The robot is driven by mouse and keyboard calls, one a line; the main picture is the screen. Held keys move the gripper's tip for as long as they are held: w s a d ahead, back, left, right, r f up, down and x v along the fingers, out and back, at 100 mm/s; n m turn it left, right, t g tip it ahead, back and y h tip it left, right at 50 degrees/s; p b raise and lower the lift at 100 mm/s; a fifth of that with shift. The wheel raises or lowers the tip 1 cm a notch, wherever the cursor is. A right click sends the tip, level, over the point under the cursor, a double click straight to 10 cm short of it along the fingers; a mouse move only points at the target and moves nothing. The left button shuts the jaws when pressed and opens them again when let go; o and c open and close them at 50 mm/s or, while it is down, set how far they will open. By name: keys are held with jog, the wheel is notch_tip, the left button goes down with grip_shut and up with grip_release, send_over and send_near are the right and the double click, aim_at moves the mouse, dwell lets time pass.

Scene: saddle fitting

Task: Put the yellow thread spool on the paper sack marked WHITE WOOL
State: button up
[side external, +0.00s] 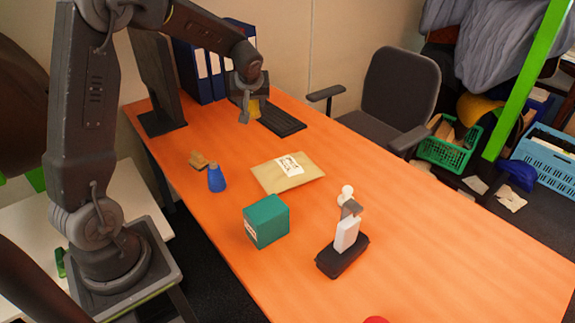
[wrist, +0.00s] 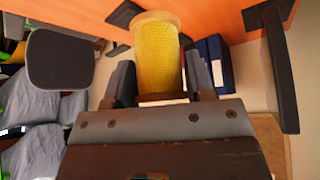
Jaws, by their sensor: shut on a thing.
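My gripper (side external: 247,103) is shut on the yellow thread spool (side external: 254,107) and holds it in the air over the back part of the orange table. The spool also shows in the wrist view (wrist: 158,55), between the two fingers (wrist: 160,85). The paper sack (side external: 287,173) is tan, with a white label whose print is too small to read. It lies flat on the table, nearer the camera than my gripper and to its right. Nothing rests on the sack.
A green box (side external: 266,222) and a black stand with a white part (side external: 344,245) are in front of the sack. A keyboard (side external: 282,120), monitor and binders (side external: 205,75) are behind. The table's right is clear.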

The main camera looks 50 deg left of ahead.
jog(key=shift+s+a, duration=0.55)
jog(key=shift+a, duration=0.2)
notch_tip(320, 180, down, 4)
jog(key=shift+r, duration=0.1)
jog(key=shift+f, duration=0.4)
send_over(287, 165)
notch_tip(287, 165, down, 7)
jog(key=shift+w+f, duration=0.1)
jog(key=shift+f, duration=2.15)
jog(key=shift+f, duration=0.15)
jog(key=shift+f, duration=0.35)
jog(key=o, duration=0.9)
